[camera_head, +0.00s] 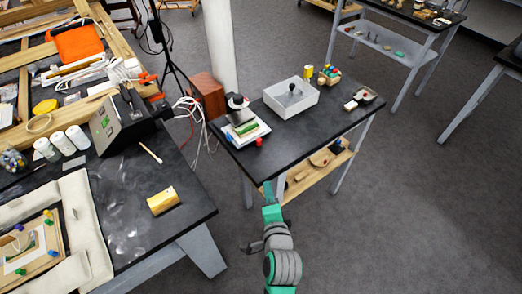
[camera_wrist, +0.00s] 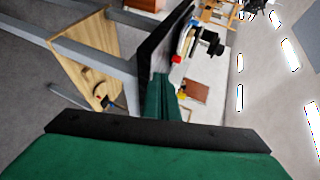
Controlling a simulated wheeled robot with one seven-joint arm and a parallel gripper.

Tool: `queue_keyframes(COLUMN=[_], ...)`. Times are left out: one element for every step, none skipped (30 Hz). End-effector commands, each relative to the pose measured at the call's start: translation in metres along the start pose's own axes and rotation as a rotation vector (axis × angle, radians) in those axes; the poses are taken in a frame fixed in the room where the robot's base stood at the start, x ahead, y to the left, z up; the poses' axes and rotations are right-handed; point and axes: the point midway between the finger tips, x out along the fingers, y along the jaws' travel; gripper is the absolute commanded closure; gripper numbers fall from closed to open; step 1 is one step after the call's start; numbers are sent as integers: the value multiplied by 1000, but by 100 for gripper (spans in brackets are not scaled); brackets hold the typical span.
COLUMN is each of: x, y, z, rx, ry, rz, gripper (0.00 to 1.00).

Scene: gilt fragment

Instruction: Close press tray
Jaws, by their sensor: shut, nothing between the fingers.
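A small press with a black head (camera_head: 238,103) stands at the left end of the dark-topped table. Its pale tray (camera_head: 262,129) sticks out toward the front edge, with a green strip on it and a red knob (camera_head: 259,142) at its front. In the wrist view the press (camera_wrist: 207,42) appears sideways, with the red knob (camera_wrist: 176,60) just beyond my fingers. My gripper (camera_head: 267,189) is shut and empty, in front of the table's front edge and lower than the tray. Its green fingers (camera_wrist: 163,98) point toward the press. They look apart from the knob, though the exact gap is unclear.
A white bin (camera_head: 277,106) with a dark round-topped tool stands right of the press. Small coloured items lie farther right. A wooden lower shelf (camera_head: 314,172) is under the tabletop. A cluttered workbench (camera_head: 196,197) stands at left. Floor at right (camera_head: 420,210) is clear.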

Motion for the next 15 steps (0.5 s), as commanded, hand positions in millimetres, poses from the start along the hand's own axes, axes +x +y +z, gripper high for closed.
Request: queue_keyframes(x=[7, 10, 13, 14, 16, 18, 19, 20, 22, 24, 26, 30, 33, 37, 43], y=[-12, -16, -21, -24, -27, -29, -30, -32, -33, -33, -33, -33, -33, -33, -33], z=[-4, -4, -5, -6, -7, -7, -7, -8, -8, -8, -7, -7, -7, -6, -6], rx=[34, 54, 77, 91, 102, 114, 122, 127, 131, 133, 134, 134, 134, 134, 134], ry=[-8, -15, -23, -27, -31, -35, -37, -39, -41, -42, -42, -43, -43, -43, -44], rz=[-7, -5, -6, -5, -5, -3, -3, -3, -3, -3, -2, -2, -1, -2, -2], gripper=[100, 100, 100, 100, 100, 100, 100, 100, 100, 100, 100, 100, 100, 100, 100])
